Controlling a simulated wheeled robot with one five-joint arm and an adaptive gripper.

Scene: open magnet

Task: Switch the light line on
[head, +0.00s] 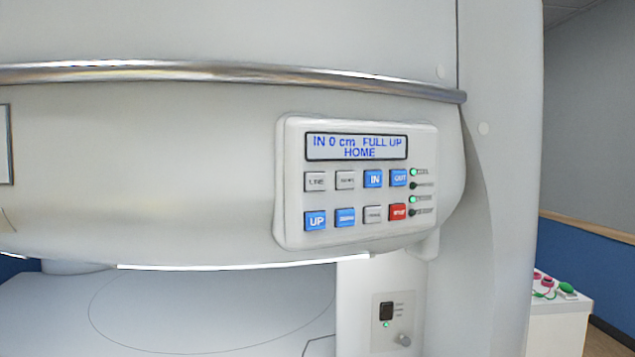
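The control panel (290,220) is mounted on the curved white magnet housing, right of centre in the head view. Its grey button marked LINE (316,181) is at the left of the upper button row. The panel's display (356,147) reads "IN 0 cm FULL UP HOME". Two indicator lamps beside the buttons glow green, the top one (413,172) and the third one (412,199); the other two are dark. My gripper is not in view, and nothing covers the panel.
A metal rail (230,73) runs across the housing above the panel. A flat white surface (200,310) lies below the housing. A small switch plate (386,312) with a green lamp is under the panel. A white cabinet (558,325) holding coloured items stands at right.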

